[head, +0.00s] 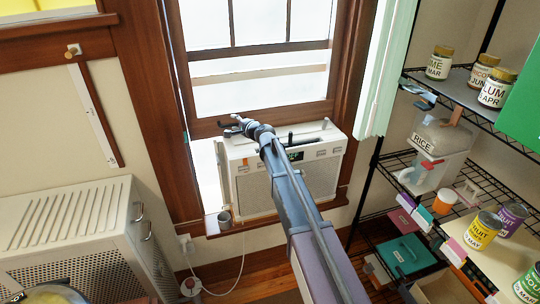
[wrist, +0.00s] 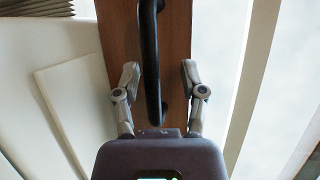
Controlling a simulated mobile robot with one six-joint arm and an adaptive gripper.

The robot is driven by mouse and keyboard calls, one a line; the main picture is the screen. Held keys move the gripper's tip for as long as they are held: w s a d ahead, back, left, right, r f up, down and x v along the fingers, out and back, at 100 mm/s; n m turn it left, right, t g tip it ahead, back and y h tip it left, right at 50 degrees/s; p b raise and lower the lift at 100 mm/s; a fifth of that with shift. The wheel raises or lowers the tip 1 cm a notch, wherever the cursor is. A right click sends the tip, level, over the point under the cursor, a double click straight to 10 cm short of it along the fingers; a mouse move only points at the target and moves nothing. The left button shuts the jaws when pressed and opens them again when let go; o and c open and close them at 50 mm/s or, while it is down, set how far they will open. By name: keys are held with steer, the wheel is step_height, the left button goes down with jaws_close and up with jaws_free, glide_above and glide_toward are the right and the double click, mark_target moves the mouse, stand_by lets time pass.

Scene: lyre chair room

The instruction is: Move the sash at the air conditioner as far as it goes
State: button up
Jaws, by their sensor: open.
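The window sash (head: 310,113) has a brown wooden bottom rail just above the white air conditioner (head: 270,188), which sits in the opening on the sill. In the wrist view the sash rail (wrist: 178,35) runs up the middle, with a dark bar handle (wrist: 151,60) on it. My gripper (head: 236,124) is at the rail, left of the air conditioner's top. Its fingers (wrist: 160,78) are open, one on each side of the handle. The handle lies nearer the left finger; I cannot tell whether they touch. My arm hides part of the air conditioner and rail.
A wire shelf (head: 440,165) with jars and boxes stands on the right. A slatted beige unit (head: 70,235) is at the lower left. A small grey cup (head: 225,217) stands on the sill (head: 245,227). A pale curtain (head: 385,70) hangs right of the window.

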steer(key=p, duration=1.1)
glide_toward(225, 93)
steer(key=shift+x, duration=2.2)
steer(key=p+v, duration=0.2)
steer(key=v, duration=1.2)
steer(key=s+d+f+n+g+h, duration=0.1)
steer(key=s+d+f+n+g, duration=0.1)
steer(key=s+f+n+g, duration=0.2)
steer(key=s+d+f+n+g+h, duration=0.2)
steer(key=s+f, duration=0.6)
steer(key=s, duration=0.4)
steer(key=shift+d+n+g+h, duration=0.3)
steer(key=shift+d+n+g, duration=0.15)
steer(key=shift+n+g, duration=0.85)
steer(key=shift+f, duration=0.1)
